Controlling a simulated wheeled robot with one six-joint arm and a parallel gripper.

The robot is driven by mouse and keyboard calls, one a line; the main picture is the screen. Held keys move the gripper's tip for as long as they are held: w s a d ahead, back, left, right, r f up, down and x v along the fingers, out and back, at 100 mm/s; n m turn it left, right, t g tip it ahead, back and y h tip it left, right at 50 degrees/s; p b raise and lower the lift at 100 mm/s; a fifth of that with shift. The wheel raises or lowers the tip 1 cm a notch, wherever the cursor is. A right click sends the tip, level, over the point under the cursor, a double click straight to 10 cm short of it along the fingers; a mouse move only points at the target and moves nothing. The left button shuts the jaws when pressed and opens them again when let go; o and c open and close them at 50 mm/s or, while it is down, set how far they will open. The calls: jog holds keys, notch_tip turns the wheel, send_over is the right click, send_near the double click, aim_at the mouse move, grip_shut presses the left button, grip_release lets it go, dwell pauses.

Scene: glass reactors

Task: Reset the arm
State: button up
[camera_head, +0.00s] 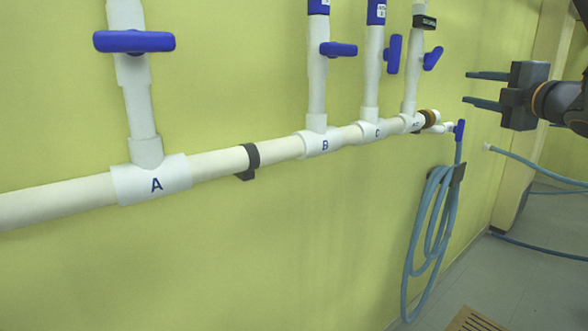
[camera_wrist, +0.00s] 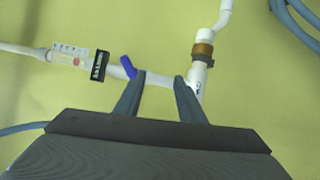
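My gripper (camera_head: 484,90) is at the upper right of the head view. Its two dark fingers point left and are spread apart with nothing between them. The wrist view also shows the gripper (camera_wrist: 158,82) with its fingers apart. Part of a white pipe with a blue handle (camera_wrist: 128,67) lies beyond the fingertips there. In the head view the gripper is to the right of the pipes, apart from the blue valve handle (camera_head: 432,58) nearest to it.
A white horizontal pipe (camera_head: 80,199) runs along the yellow wall (camera_head: 260,260). Upright branches carry blue handles, including one above A (camera_head: 134,41), one above B (camera_head: 338,49) and one above C (camera_head: 393,54). A coiled blue hose (camera_head: 430,230) hangs below. A wooden grate (camera_head: 474,320) lies on the floor.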

jog(key=s+a+f+m+g+h, duration=0.2)
jog(key=a+f+m+g+h, duration=0.15)
jog(key=f+m, duration=0.6)
jog(key=s+a+f+m+g+h, duration=0.15)
jog(key=a+f+m+g, duration=0.3)
jog(key=f, duration=1.05)
jog(key=s+a+f+m+g, duration=0.2)
jog(key=s+a+f+g, duration=0.1)
jog(key=s+a+f, duration=0.2)
jog(key=s+a+f+m+g+y, duration=0.1)
jog(key=s+a+f, duration=0.4)
jog(key=s, duration=0.5)
jog(key=s+a+f+m+g, duration=0.4)
jog(key=s+f+g, duration=0.1)
jog(key=s, duration=0.3)
jog(key=shift+a+f, duration=0.4)
jog(key=shift+f, duration=0.35)
